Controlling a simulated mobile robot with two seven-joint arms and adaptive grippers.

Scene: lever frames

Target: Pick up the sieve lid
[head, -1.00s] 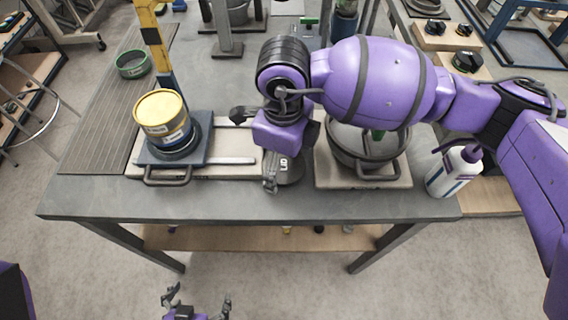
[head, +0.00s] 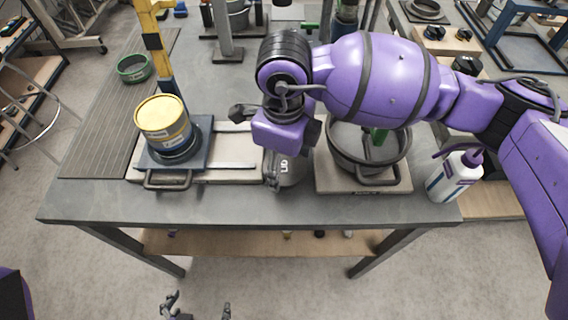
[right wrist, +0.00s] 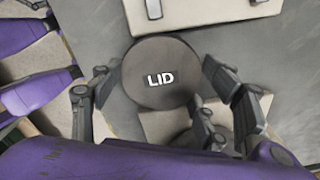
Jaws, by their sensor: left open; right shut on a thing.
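The sieve lid is a dark round disc with a white LID label, seen in the right wrist view (right wrist: 160,95) and at the table's front in the head view (head: 291,176). My right gripper (head: 272,170) is shut on it, with fingers on both sides of its rim in the right wrist view (right wrist: 158,80). The arm hides part of the lid in the head view. I cannot tell how far it is off the table. My left gripper (head: 197,310) is open and empty at the bottom of the head view, in front of the table, partly cut off.
A yellow tin (head: 163,118) stands on a dark scale-like stand (head: 205,150) to the left. A dark pan (head: 349,160) sits on a pale board at right, beside a white bottle (head: 455,175). A green ring (head: 133,68) lies back left. The front left tabletop is clear.

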